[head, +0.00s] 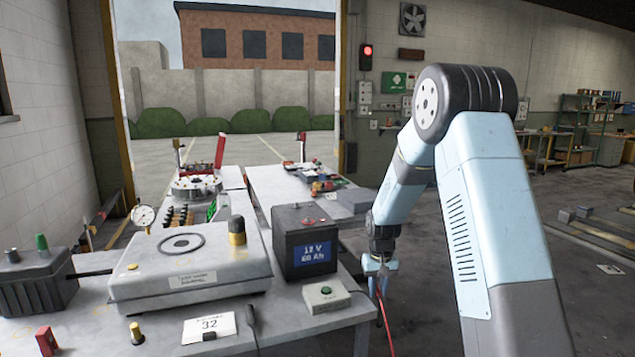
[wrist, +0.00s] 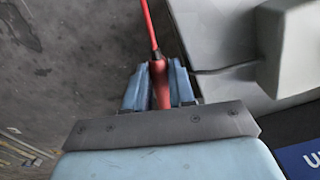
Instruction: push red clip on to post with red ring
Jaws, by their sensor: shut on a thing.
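My gripper (head: 378,268) is shut on the red clip (wrist: 159,78), whose red lead (wrist: 149,22) runs away from the fingers in the wrist view and hangs down (head: 386,315) in the head view. The gripper is to the right of the dark battery (head: 290,262), just off the bench's right edge and apart from the battery. A small red mark (head: 308,221) shows on the battery's top; it may be the red ring, but it is too small to tell. The post itself is not clear. In the wrist view only the battery's blue label (wrist: 303,158) and dark side show.
A grey instrument (head: 190,270), a card marked 32 (head: 209,327) and a dark unit (head: 35,283) share the bench. Open floor lies right of the bench.

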